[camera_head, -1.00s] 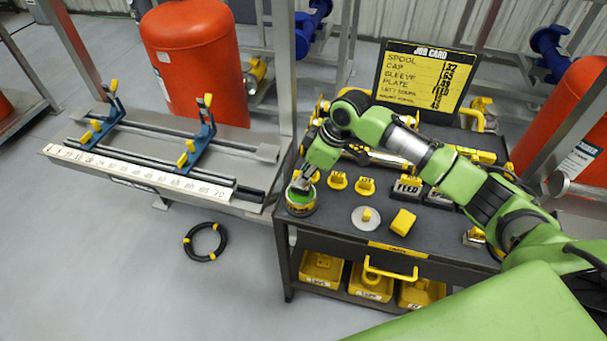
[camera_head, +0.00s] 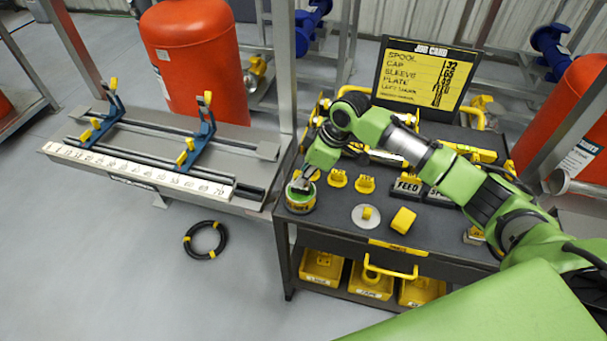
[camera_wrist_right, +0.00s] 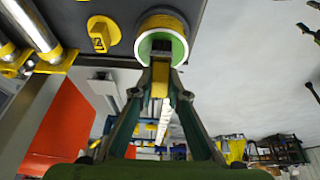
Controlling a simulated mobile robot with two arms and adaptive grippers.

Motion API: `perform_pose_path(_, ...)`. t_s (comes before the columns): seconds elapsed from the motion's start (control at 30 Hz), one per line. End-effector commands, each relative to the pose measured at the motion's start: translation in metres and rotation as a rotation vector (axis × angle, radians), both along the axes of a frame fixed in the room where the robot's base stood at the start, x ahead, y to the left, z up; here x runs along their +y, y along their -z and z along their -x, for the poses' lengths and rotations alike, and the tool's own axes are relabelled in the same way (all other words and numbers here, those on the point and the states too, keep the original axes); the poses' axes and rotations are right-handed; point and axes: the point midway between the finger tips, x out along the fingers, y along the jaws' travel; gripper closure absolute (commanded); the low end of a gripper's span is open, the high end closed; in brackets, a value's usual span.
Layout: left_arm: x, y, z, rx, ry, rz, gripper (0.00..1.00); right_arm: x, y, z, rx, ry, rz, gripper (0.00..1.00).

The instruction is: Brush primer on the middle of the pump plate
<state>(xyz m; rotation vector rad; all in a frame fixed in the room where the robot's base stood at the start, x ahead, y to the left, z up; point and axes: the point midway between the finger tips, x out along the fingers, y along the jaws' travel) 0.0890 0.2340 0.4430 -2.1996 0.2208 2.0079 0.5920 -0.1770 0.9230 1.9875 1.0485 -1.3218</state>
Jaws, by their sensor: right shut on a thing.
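My right gripper (camera_head: 304,183) is at the mouth of a yellow can with a green rim (camera_head: 300,203), at the cart's front left corner. In the right wrist view, the fingers (camera_wrist_right: 160,80) are shut on a yellow piece (camera_wrist_right: 160,89), which looks like a brush handle. Its far end is hidden at the can (camera_wrist_right: 163,40); bristles do not show. A grey disc with a yellow knob (camera_head: 360,221) lies on the cart right of the can. I cannot tell which thing is the pump plate. My left gripper is not in view.
A yellow block (camera_head: 402,221) and small yellow tagged pieces (camera_head: 365,184) sit on the dark cart top (camera_head: 335,222). A job card (camera_head: 428,75) stands at the back. A bench with a ruler (camera_head: 140,170) and two blue stands is at left. A black coil (camera_head: 205,241) lies on the floor.

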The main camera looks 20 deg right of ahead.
Motion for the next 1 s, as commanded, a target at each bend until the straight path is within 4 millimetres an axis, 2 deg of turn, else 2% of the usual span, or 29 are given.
perform_pose_path(1.0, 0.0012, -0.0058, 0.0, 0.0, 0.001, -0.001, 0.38, 0.0001, 0.0013, 0.0007, 0.001, 0.0, 0.0, 1.0)
